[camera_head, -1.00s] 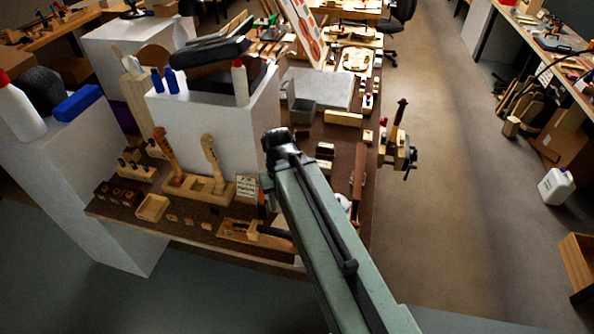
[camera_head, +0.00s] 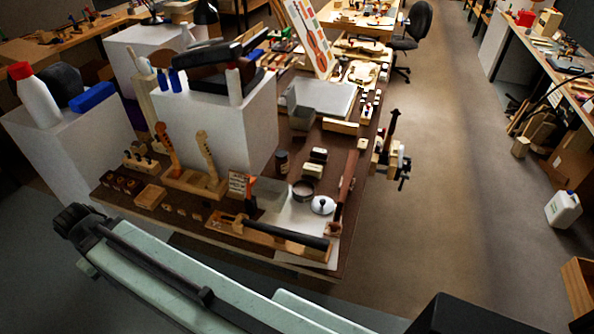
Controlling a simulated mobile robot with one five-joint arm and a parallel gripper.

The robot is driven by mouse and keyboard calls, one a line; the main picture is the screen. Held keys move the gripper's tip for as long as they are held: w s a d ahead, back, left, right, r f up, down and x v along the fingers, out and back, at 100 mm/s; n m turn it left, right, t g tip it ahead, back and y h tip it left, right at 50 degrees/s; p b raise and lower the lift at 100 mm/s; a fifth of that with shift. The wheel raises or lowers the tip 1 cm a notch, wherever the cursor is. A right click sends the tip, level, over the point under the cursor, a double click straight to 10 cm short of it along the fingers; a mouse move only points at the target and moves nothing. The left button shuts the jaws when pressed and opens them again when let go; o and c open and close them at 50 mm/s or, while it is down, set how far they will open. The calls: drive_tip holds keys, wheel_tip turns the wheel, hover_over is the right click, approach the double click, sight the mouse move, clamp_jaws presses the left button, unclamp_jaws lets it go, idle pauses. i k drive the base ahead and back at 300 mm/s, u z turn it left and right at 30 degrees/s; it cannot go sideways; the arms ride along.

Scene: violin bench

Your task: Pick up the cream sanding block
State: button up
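Several small pale blocks lie on the brown bench, and I cannot tell for sure which is the cream sanding block. A long cream-tan block (camera_head: 341,126) lies in front of the grey tray. A shorter pale block (camera_head: 312,171) lies nearer, below a dark block with a light top. A small cream block (camera_head: 362,145) lies near the bench's right edge. My green arm crosses the bottom of the view, its black joint at the lower left, off the bench's front edge. No gripper fingers show, so their state is hidden.
The brown bench (camera_head: 290,268) holds a white pedestal (camera_head: 222,125), a wooden rack (camera_head: 195,181) with two violin necks, a dark round tin (camera_head: 303,191) and a white round-topped item (camera_head: 322,205). A vise (camera_head: 392,160) juts from the right edge.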

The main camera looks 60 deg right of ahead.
sight(311, 170)
drive_tip(key=z, duration=0.05)
drive_tip(key=k, duration=1.1)
drive_tip(key=z, duration=0.45)
drive_tip(key=i, duration=0.55)
